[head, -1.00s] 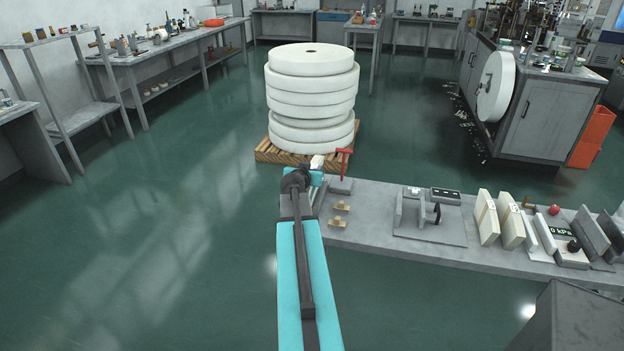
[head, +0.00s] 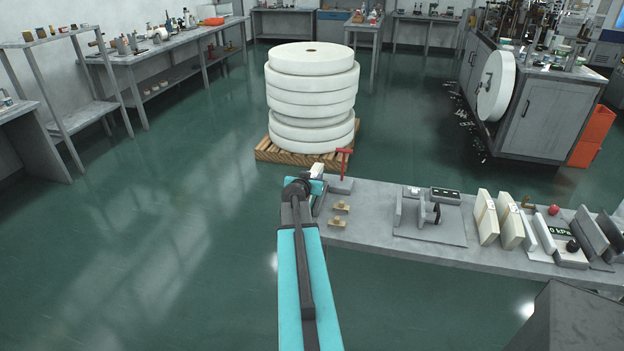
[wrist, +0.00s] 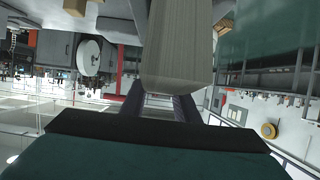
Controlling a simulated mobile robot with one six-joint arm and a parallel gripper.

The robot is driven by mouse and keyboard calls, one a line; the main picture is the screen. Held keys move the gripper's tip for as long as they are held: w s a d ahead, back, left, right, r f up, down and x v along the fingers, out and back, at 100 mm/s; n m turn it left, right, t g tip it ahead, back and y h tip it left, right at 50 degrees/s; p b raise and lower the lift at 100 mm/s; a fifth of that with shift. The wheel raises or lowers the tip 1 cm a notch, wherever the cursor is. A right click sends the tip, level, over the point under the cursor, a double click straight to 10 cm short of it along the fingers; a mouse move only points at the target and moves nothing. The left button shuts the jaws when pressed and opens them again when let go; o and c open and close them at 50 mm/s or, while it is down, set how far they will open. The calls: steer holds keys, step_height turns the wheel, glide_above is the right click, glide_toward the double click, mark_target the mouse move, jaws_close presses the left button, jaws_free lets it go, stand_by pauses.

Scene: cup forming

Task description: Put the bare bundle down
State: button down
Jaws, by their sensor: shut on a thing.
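A pale bundle (wrist: 176,45) with fine lengthwise lines fills the upper middle of the wrist view. My gripper (wrist: 163,96) is shut on it, with a dark finger at each side. In the head view the bundle (head: 317,168) shows only as a small whitish end beyond my arm, at the left end of the grey bench (head: 360,238). Most of my gripper is hidden behind my arm there. I cannot tell whether the bundle touches anything below it.
A red T-handle (head: 344,152) stands on a grey block just right of the bundle. Small brass pieces (head: 341,206) lie nearby. A grey fixture (head: 460,232) and cream blocks (head: 487,219) stand further right. White rolls (head: 311,90) are stacked on a pallet behind.

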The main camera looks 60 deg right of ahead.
steer(key=shift+f+b, duration=0.1)
steer(key=shift+b, duration=0.2)
steer(key=c, duration=1.4)
jaws_free()
steer(key=shift+o, duration=0.2)
steer(key=shift+r+p, duration=0.2)
steer(key=shift+p, duration=0.2)
steer(key=shift+s+a, duration=0.1)
steer(key=shift+a, duration=0.2)
steer(key=shift+b+v, duration=1.5)
steer(key=shift+v, duration=2.6)
steer(key=shift+a+r+p, duration=0.1)
steer(key=shift+r+p, duration=0.25)
steer(key=shift+p, duration=0.2)
steer(key=shift+s, duration=0.1)
steer(key=p, duration=0.2)
steer(key=a+p, duration=0.1)
steer(key=p, duration=0.2)
steer(key=shift+s+r, duration=0.15)
steer(key=shift+r, duration=0.15)
steer(key=a+p, duration=0.1)
steer(key=p, duration=0.2)
steer(key=shift+s+r+p, duration=0.15)
steer(key=shift+p, duration=0.25)
